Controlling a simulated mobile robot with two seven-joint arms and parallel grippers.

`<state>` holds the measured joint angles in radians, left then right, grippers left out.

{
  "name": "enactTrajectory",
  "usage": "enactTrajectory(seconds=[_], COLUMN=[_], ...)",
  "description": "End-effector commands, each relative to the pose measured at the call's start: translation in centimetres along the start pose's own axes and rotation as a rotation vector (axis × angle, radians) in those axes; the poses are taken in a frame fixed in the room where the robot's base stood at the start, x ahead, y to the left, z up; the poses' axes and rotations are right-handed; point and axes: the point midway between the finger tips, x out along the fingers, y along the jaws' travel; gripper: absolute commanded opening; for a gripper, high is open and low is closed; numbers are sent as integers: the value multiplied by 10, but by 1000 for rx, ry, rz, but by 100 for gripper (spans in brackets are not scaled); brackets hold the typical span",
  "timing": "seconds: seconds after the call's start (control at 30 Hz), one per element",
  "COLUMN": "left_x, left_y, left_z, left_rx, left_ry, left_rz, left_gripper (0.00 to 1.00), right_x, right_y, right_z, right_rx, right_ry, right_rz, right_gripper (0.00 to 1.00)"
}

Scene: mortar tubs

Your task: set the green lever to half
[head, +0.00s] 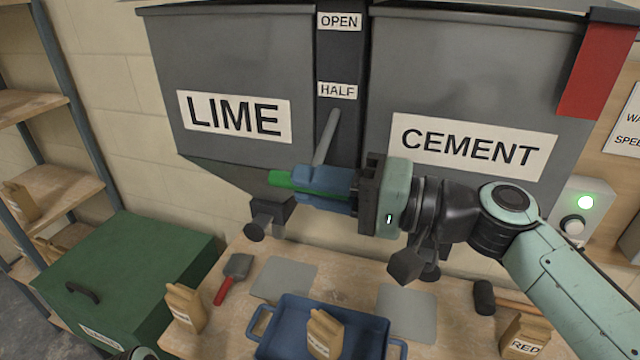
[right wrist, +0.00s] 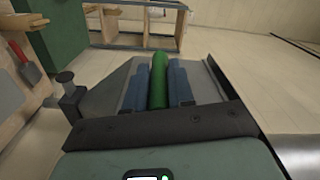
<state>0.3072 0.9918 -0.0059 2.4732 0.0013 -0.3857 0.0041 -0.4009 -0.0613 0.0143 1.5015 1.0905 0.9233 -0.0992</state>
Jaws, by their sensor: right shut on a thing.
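The green lever's handle (head: 280,180) sticks out to the left past the blue fingertips of my right gripper (head: 308,186). In the right wrist view the green handle (right wrist: 159,78) lies lengthwise between the two blue fingers (right wrist: 158,86), which are shut on it. A grey rod (head: 326,137) slants down from just below the HALF label (head: 337,90) to behind the fingers; its join to the handle is hidden. The OPEN label (head: 339,21) is higher on the same dark strip between the hoppers. The handle is below the HALF label. My left gripper is not in view.
The LIME hopper (head: 235,65) and CEMENT hopper (head: 470,75) stand behind. Below, the bench holds a blue tray (head: 285,343) with a bag, a red-handled trowel (head: 235,272) and a RED bag (head: 524,338). A green bin (head: 130,260) stands left.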

Motion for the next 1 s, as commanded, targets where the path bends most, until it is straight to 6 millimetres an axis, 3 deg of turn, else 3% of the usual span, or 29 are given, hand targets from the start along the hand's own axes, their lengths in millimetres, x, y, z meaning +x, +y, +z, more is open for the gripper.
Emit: enactTrajectory(seconds=[0.13,0.4,1.0], left_x=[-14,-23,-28], left_y=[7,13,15], left_z=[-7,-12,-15], left_rx=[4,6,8], left_ry=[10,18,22], left_rz=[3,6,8], left_gripper=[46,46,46], right_x=[-1,-1,-1], right_y=[-21,-41,-51], right_z=[0,-2,-4], right_rx=[103,95,95], right_ry=[2,2,2], right_rz=[-3,-4,-3], right_gripper=[0,0,0])
